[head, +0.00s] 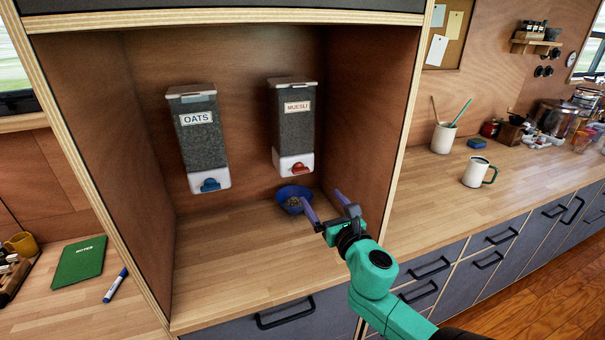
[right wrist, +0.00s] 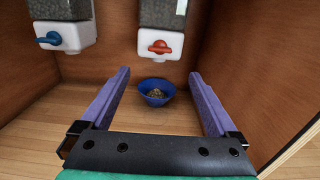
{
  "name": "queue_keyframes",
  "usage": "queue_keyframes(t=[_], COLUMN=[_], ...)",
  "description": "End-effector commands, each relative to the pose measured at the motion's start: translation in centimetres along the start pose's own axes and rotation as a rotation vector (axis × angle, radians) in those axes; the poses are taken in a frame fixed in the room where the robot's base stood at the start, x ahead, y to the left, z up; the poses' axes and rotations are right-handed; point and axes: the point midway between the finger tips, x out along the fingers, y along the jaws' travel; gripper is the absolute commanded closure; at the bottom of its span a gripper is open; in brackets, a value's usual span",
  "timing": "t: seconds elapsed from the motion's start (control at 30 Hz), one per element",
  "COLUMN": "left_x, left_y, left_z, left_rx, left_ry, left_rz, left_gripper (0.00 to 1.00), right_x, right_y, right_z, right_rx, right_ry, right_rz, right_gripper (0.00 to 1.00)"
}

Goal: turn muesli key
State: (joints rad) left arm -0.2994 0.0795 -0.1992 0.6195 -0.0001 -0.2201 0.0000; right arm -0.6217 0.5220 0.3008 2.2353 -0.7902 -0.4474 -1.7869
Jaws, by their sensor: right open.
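The muesli dispenser (head: 294,132) hangs on the back wall of the wooden niche, labelled MUESLI. Its red key (head: 301,168) is on the white base; it also shows in the right wrist view (right wrist: 160,47). A blue bowl (head: 294,199) with some contents stands on the counter below the dispenser; it shows between my fingers in the right wrist view (right wrist: 156,93). My right gripper (head: 324,205) is open and empty, at the right of the niche in front of the bowl, lower than the key and apart from it. My left gripper is not in view.
An oats dispenser (head: 200,137) with a blue key (head: 210,185) hangs to the left. The niche's right side wall (head: 366,100) is close to my right arm. The niche counter (head: 235,260) is clear in front. A mug (head: 478,171) stands on the counter outside, at the right.

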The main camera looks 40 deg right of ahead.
Motion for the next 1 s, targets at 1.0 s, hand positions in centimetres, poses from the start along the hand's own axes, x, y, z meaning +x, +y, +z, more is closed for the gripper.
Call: queue_keyframes(t=[1.0], left_x=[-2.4], left_y=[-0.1], left_z=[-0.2], left_rx=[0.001], left_ry=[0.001], left_rz=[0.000], left_gripper=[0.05], right_x=[14.1], right_y=[0.0], right_z=[-0.1], right_rx=[0.011], right_ry=[0.004], right_rz=[-0.002], right_gripper=[0.20])
